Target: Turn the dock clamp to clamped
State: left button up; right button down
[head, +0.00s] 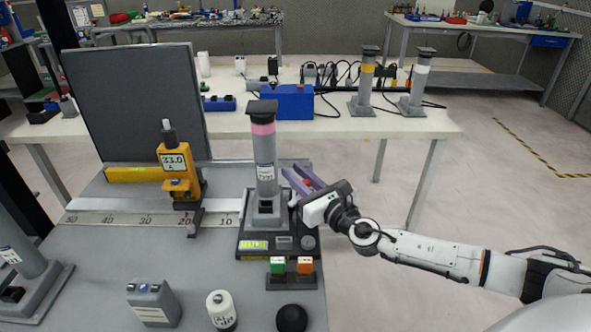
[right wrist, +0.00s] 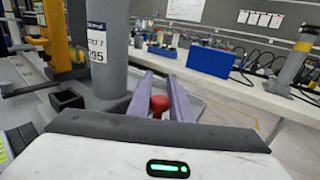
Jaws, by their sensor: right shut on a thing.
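The dock is a dark base (head: 247,240) with a lit green-yellow display, at the right edge of the grey bench. A grey post (head: 266,175) with a pink band and black top stands upright in it; its labelled side also shows in the right wrist view (right wrist: 103,65). My right gripper (head: 302,180), with purple fingers, is just right of the post. It is shut on a red knob (right wrist: 159,105), which I take to be the clamp's handle. The handle's arm and the clamp's setting are hidden. My left gripper is not in view.
A yellow gauge (head: 174,165) stands on a ruler left of the dock, before a dark upright panel (head: 140,100). Green and orange buttons (head: 291,268), a white cylinder (head: 221,310) and a black ball (head: 291,318) are in front. A blue box (head: 294,102) sits on the white table behind.

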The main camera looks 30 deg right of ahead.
jog(key=shift+d+r+m+h+p, duration=0.1)
jog(key=shift+r+m+h+p, duration=0.4)
jog(key=shift+h+p, duration=0.3)
jog(key=shift+d+m+h+p, duration=0.15)
jog(key=shift+m+h+p, duration=0.25)
jog(key=shift+h+p, duration=0.2)
jog(key=shift+d+f+m+h+p, duration=0.2)
jog(key=shift+m+h+p, duration=0.1)
jog(key=shift+m+h, duration=0.25)
jog(key=shift+d+f+m+g+h, duration=0.2)
jog(key=shift+m+g+h, duration=0.25)
jog(key=shift+h, duration=0.5)
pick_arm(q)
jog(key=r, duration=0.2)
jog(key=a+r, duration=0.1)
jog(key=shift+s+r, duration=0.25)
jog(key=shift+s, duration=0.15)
pick_arm(e)
jog(key=shift+s, duration=0.1)
jog(key=c, duration=1.8)
grip_release()
jog(key=shift+c, duration=0.2)
jog(key=shift+o, duration=1)
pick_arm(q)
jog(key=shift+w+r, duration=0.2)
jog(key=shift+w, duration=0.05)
